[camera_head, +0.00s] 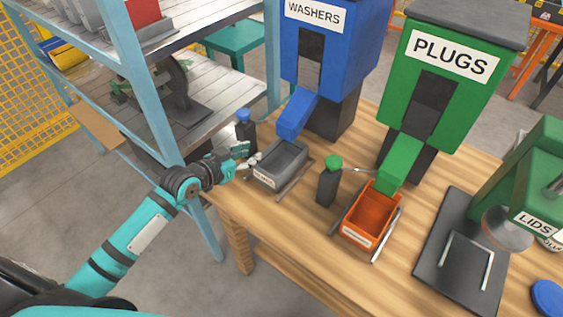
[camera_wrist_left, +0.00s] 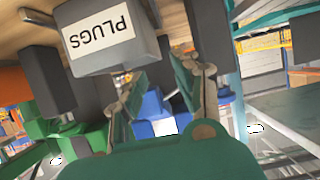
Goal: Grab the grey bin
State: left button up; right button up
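The grey bin (camera_head: 278,166) sits on the wooden table under the chute of the blue WASHERS dispenser (camera_head: 335,60). In the left wrist view the grey bin (camera_wrist_left: 155,48) shows upside down, with a white label reading PLUGS. My left gripper (camera_head: 249,157) is at the bin's left end, close to its wall. In the left wrist view the fingers of my left gripper (camera_wrist_left: 157,84) are spread with a gap between them and hold nothing. I cannot tell whether they touch the bin. My right gripper is not in view.
An orange bin (camera_head: 369,218) sits under the green PLUGS dispenser (camera_head: 447,80). Dark posts with a green cap (camera_head: 328,186) and a blue cap (camera_head: 245,132) stand near the grey bin. A blue shelf rack (camera_head: 150,110) is close to my left arm. The table front (camera_head: 290,235) is clear.

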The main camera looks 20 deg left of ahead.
aim_at(268, 147)
pick_arm(q)
jog(key=x, duration=0.3)
jog(key=shift+w+d, duration=0.15)
jog(key=shift+w, duration=0.15)
jog(key=x, duration=0.2)
jog(key=p+x, duration=0.1)
jog(key=x, duration=0.1)
jog(key=shift+w+d+f, duration=0.1)
jog(key=shift+d+f, duration=0.1)
jog(key=shift+d, duration=0.1)
jog(key=shift+w+f, duration=0.15)
jog(key=shift+w, duration=0.05)
grip_shut()
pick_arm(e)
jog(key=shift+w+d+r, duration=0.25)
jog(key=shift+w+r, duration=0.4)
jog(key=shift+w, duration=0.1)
